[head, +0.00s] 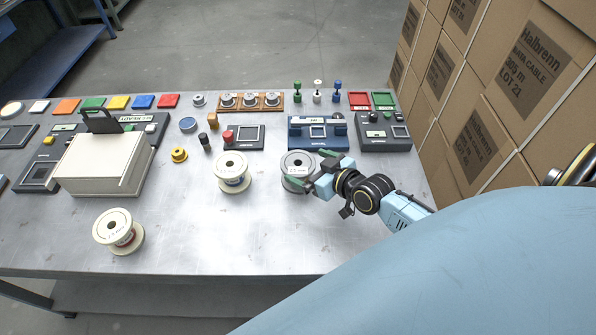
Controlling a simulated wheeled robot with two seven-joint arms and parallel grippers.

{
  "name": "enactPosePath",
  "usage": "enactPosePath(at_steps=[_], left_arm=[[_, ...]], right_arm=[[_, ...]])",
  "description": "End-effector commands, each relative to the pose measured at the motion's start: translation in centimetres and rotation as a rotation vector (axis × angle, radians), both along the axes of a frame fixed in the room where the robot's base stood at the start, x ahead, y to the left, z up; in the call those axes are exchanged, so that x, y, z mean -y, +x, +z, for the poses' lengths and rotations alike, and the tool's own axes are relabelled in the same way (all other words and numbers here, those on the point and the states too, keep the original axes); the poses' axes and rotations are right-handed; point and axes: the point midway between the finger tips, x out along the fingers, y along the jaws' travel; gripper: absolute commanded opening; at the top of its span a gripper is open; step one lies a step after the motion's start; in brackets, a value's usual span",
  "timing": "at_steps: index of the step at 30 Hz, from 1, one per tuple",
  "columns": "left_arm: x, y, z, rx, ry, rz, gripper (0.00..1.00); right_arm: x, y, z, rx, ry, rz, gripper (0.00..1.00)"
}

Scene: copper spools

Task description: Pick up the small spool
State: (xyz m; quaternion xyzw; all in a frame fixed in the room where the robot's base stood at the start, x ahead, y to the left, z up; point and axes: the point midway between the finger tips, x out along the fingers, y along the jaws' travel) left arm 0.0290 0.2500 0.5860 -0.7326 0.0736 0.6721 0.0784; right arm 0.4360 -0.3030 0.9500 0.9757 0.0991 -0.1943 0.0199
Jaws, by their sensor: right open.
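Several spools stand on the table. A grey spool (294,164) is right of centre, a cream spool (231,166) is to its left, and another cream spool (112,226) with a reddish core is at the front left. A much smaller yellow spool-like piece (179,154) sits further back. My right gripper (310,169) is open over the right side of the grey spool, with its green-tipped fingers spread; whether they touch it I cannot tell. The gripper hides part of that spool. My left gripper is not in view.
A cream box (100,165) with a black handle stands at the left. Dark and blue devices, coloured tiles and a wooden rack (249,102) line the back. Stacked cartons (490,90) rise close at the right. The front middle of the table (230,240) is clear.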

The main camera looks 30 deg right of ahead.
Motion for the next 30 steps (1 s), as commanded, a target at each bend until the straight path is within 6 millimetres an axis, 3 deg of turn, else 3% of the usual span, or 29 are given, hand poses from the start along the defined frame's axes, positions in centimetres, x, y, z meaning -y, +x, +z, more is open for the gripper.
enactPosePath(at_steps=[10,20,30], left_arm=[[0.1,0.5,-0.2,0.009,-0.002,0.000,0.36],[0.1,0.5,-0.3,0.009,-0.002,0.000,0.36],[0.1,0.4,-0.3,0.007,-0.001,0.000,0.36]], right_arm=[[-0.9,3.9,-2.0,0.002,0.001,-0.001,1.00],[-1.0,4.4,-2.2,0.000,0.000,0.000,1.00],[-1.0,4.4,-2.2,0.001,0.000,0.000,0.56]])
